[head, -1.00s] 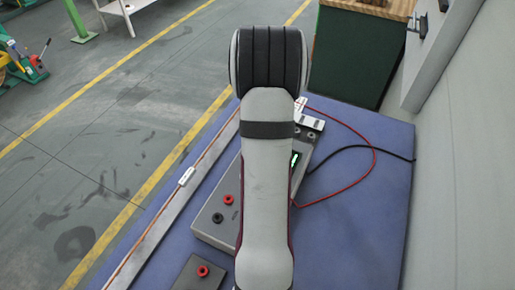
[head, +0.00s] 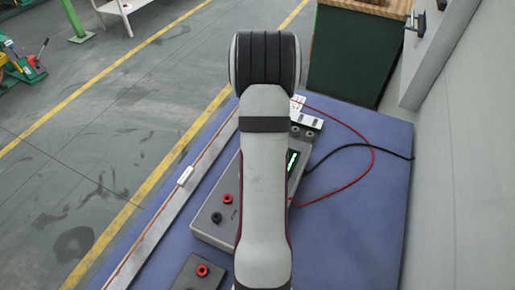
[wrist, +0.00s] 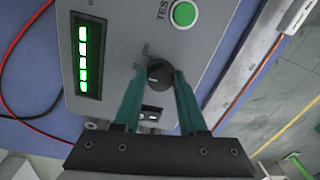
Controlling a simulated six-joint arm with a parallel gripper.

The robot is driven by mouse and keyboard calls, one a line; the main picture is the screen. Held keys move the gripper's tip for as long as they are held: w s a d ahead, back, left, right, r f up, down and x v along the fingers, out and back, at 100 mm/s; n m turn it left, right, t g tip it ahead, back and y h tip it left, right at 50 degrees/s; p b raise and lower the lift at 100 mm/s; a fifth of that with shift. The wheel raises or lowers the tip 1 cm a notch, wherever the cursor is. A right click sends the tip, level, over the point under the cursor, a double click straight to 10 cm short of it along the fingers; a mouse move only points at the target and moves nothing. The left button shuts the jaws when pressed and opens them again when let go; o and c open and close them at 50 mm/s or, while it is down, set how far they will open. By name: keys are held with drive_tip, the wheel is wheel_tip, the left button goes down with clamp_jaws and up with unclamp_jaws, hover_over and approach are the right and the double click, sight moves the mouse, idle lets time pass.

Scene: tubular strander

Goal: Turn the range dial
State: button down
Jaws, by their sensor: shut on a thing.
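The range dial (wrist: 159,74) is a black round knob with a light pointer mark on the grey face of the meter box (wrist: 200,60). In the wrist view, the green fingers of my gripper (wrist: 158,84) stand on either side of the dial and are shut on it. In the head view my own arm covers the dial and the gripper, and the meter box (head: 212,230) shows only in part beside it. A lit green bar display (wrist: 88,60) and a green TEST button (wrist: 184,13) are on the same face.
The box stands on a blue bench top (head: 350,230). A red lead (head: 372,160) and a black cable (head: 350,147) run to its right. A long strip with a copper-coloured line (head: 165,205) lies on the left. A smaller box with a red socket (head: 202,270) is at the front.

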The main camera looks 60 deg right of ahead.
drive_tip(key=shift+n, duration=0.3)
drive_tip(key=n, duration=0.3)
drive_tip(key=shift+n, duration=0.4)
drive_tip(key=shift+d+n, duration=0.1)
drive_tip(key=shift+n, duration=2.1)
drive_tip(key=shift+y, duration=0.3)
drive_tip(key=shift+c, duration=2.3)
unclamp_jaws()
